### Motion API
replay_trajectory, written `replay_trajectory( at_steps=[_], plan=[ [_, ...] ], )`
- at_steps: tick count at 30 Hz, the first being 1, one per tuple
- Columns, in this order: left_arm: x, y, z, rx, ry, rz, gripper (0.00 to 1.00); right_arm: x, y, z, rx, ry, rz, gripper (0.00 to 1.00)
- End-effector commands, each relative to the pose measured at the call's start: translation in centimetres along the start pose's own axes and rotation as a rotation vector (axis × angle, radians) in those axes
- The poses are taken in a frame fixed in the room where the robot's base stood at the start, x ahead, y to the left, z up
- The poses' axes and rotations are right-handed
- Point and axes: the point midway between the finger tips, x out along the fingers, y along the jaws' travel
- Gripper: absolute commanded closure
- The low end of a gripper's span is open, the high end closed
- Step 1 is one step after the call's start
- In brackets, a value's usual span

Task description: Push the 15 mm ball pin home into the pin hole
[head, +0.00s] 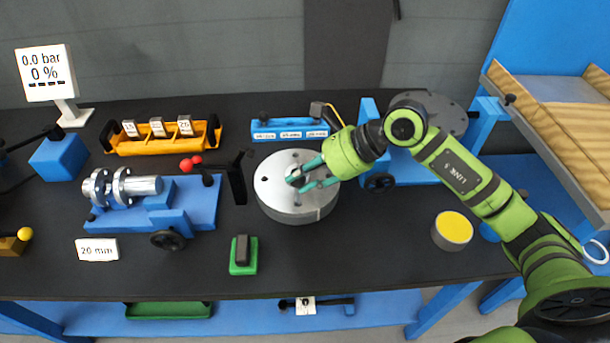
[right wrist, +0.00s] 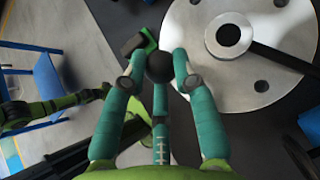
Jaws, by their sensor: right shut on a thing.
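The flanged shell (head: 275,199) is a round grey metal disc lying on the bench in the head view. Its face has several holes and a raised centre ring (right wrist: 228,35), seen in the right wrist view. My right gripper (head: 299,181) is over the disc, its teal fingers pointing left. In the right wrist view the right gripper (right wrist: 160,70) is shut on the dark round head of the ball pin (right wrist: 159,66). The pin's shank is hidden, so I cannot tell whether it is in a hole. My left gripper is not in view.
An orange rack (head: 160,143) with numbered tags stands behind left. A blue fixture (head: 205,203) with a metal flanged part is at left. A green stand (head: 243,268) is in front of the disc. A yellow-topped cylinder (head: 453,229) stands right. The front bench is mostly clear.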

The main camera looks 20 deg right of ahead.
Motion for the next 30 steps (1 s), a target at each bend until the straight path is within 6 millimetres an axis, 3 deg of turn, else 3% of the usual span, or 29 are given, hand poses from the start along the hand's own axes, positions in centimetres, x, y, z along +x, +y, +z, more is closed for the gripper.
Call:
replay_trajectory(
  at_steps=[30],
  plan=[
    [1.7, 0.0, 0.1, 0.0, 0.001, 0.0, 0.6, 1.1, -0.1, -1.3, 0.0, 0.0, -0.001, 1.0]
  ],
)
